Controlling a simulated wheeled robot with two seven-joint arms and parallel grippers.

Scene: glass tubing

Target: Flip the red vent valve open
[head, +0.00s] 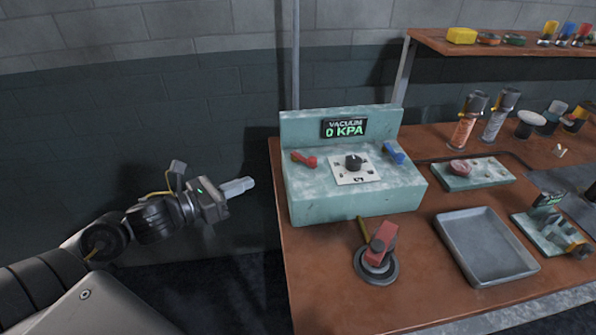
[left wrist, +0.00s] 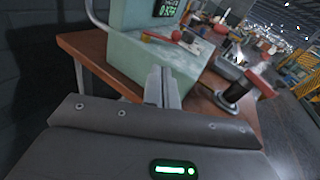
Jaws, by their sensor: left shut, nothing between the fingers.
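The red vent valve (head: 304,159) is a small red lever on the left of the top face of the pale green vacuum box (head: 340,205). It also shows in the left wrist view (left wrist: 160,38), beyond my fingers. A blue lever (head: 394,153) sits on the right of the box and a black knob (head: 353,162) between them. The display (head: 344,128) reads VACUUM 0 KPA. My left gripper (head: 250,184) is shut and empty, left of the box and apart from it, pointing toward it; its fingers also show in the left wrist view (left wrist: 163,88). My right gripper is not visible.
A red-handled tool on a round base (head: 377,262) stands in front of the box. A grey tray (head: 485,247) lies to its right. The space left of the brown table (head: 320,290) is clear.

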